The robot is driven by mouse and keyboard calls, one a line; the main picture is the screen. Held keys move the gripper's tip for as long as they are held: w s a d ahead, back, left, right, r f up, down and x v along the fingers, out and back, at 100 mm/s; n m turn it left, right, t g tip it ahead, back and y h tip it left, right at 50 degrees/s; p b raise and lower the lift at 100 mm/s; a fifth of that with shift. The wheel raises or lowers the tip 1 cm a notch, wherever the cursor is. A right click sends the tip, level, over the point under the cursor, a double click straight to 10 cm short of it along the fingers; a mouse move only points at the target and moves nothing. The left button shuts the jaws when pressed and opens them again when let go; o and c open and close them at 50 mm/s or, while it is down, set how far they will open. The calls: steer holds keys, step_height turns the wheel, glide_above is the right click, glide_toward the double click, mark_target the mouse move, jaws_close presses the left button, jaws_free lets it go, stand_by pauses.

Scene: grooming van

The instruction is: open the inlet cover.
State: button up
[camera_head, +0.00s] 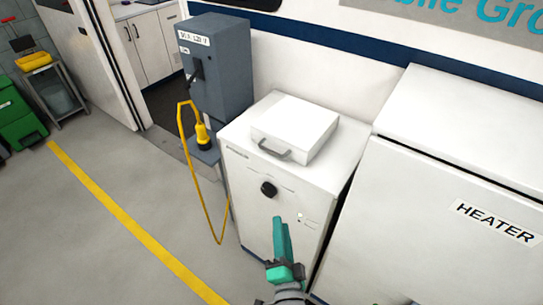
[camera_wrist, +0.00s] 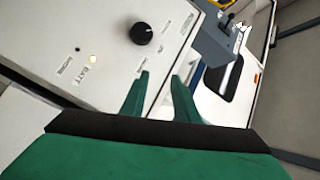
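A white cabinet (camera_head: 265,215) stands against the van wall. A raised white lid (camera_head: 297,125) with a grey handle (camera_head: 275,151) lies closed on its top. A dark grey box (camera_head: 232,60) with a label stands behind and left of the cabinet. No part is marked as the inlet cover, and I cannot tell which it is. My gripper (camera_head: 281,224) is in front of the cabinet's front panel, below the black knob (camera_head: 268,189). In the wrist view my gripper (camera_wrist: 160,75) has its green fingers apart with nothing between them, facing the panel with the knob (camera_wrist: 142,34).
A yellow cable (camera_head: 206,205) hangs in a loop from the grey box, its yellow plug (camera_head: 202,135) above a small shelf. A large white unit marked HEATER (camera_head: 440,190) stands close on the right. The floor to the left is clear, with a yellow line (camera_head: 125,220).

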steer(key=w+a+r+m+y, duration=0.1)
steer(key=w+r, duration=0.4)
steer(key=w, duration=0.4)
steer(key=w+a+r+m+t+y, duration=0.1)
steer(key=w+r, duration=0.4)
steer(key=w, duration=0.4)
steer(key=shift+w+a+r+m, duration=0.15)
steer(key=shift+w+a+m, duration=0.05)
steer(key=shift+w+m, duration=0.15)
jaws_close()
